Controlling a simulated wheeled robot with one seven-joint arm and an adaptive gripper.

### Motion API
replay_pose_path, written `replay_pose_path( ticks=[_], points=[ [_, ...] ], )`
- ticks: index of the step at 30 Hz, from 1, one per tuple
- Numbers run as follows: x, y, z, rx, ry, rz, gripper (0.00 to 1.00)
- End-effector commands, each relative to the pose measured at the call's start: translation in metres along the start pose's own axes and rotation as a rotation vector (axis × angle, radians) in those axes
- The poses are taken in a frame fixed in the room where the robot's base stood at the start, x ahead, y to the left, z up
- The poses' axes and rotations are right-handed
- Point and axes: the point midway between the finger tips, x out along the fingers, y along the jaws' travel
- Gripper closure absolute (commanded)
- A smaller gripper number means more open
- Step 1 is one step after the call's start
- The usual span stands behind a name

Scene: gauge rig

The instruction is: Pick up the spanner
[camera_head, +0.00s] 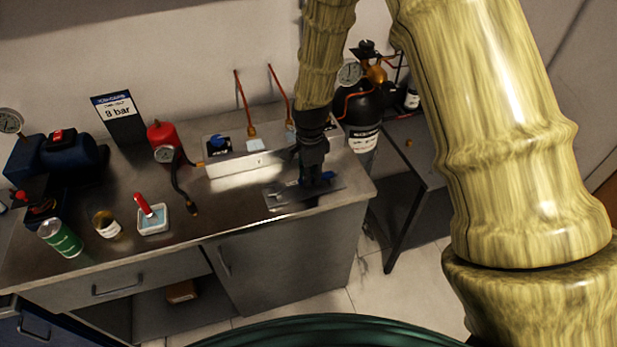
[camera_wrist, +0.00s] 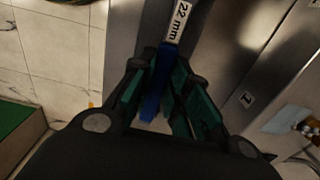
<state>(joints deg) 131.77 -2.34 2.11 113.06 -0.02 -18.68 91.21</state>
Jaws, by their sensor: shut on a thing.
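The spanner (camera_wrist: 154,95) has a blue handle and a pale label reading "22 mm". In the wrist view it lies between the two fingers of my gripper (camera_wrist: 163,68), which are shut on its handle; its label end reaches past the fingertips to the top edge. In the head view my gripper (camera_head: 312,178) points down at the right end of the steel bench, and only a bit of blue shows beside it. A flat grey plate or mat (camera_head: 278,200) lies below. I cannot tell whether the spanner touches it.
The steel bench (camera_head: 232,222) carries a pale manifold block (camera_head: 228,168) just behind my gripper. A dark cylinder (camera_head: 358,108) stands right. The bench's front edge is close.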

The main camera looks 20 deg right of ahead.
Motion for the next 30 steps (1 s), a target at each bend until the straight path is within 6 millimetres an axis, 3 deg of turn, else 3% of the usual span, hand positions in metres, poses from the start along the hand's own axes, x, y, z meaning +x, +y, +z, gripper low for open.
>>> replay_pose_path(
  ticks=[14,30],
  points=[
    [-0.035,-0.001,0.0,0.001,0.0,-0.004,1.0],
    [-0.043,0.109,0.037,-0.001,0.001,0.0,1.0]
  ],
)
